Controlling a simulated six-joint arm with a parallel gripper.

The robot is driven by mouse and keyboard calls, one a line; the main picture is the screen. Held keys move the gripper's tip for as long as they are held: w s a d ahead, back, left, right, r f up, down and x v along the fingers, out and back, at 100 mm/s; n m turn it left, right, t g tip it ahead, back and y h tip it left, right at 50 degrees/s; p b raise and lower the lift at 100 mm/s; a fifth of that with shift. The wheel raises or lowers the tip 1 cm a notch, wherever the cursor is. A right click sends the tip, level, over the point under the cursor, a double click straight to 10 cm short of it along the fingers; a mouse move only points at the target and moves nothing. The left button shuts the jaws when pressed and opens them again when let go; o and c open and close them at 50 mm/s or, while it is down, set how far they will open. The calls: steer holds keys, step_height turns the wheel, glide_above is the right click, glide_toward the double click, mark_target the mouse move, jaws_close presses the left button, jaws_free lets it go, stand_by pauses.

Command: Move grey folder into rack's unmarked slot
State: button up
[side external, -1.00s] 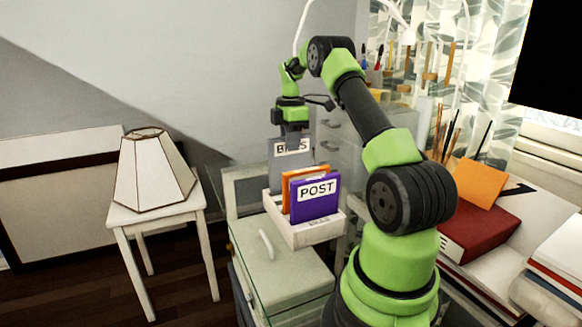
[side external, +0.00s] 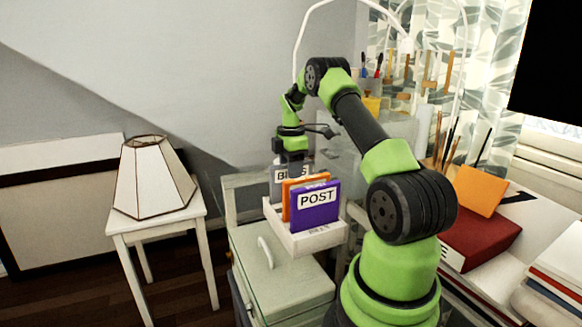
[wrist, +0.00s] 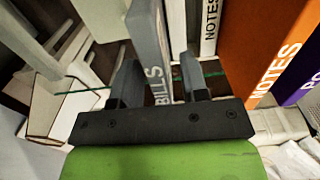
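The grey folder (side external: 278,185), labelled BILLS, stands upright at the back end of the white rack (side external: 310,240), behind the other folders; its lower part is hidden by them. In the wrist view the grey folder (wrist: 152,45) runs between the fingers of my gripper (wrist: 160,75). A narrow gap shows between the folder and the right finger, so the fingers look parted around it. My gripper (side external: 292,165) is over the back of the rack, covering part of the folder's label. The slot under the folder is hidden.
An orange folder (side external: 287,190) and a purple POST folder (side external: 316,208) stand in the rack in front of the grey one. The rack sits on a pale cabinet (side external: 285,280). A lamp (side external: 152,178) on a small table is at left; a red box (side external: 478,238) is at right.

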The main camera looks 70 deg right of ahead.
step_height(320, 180, up, 12)
steer(key=w+a+r+m+t, duration=0.1)
steer(key=a+r+m+t, duration=0.1)
steer(key=a+r, duration=0.5)
steer(key=w+a+r+m+t, duration=0.1)
steer(key=a+r+m, duration=0.2)
steer(key=a, duration=0.8)
steer(key=s+a+f+m+t+y, duration=0.2)
steer(key=s+a+m, duration=0.6)
steer(key=s+a, duration=0.6)
steer(key=a+f+t, duration=0.1)
steer(key=a+t, duration=0.1)
steer(key=a, duration=0.1)
steer(key=shift+s, duration=0.2)
steer(key=shift+o, duration=0.4)
steer(key=shift+f, duration=0.1)
stand_by(0.8)
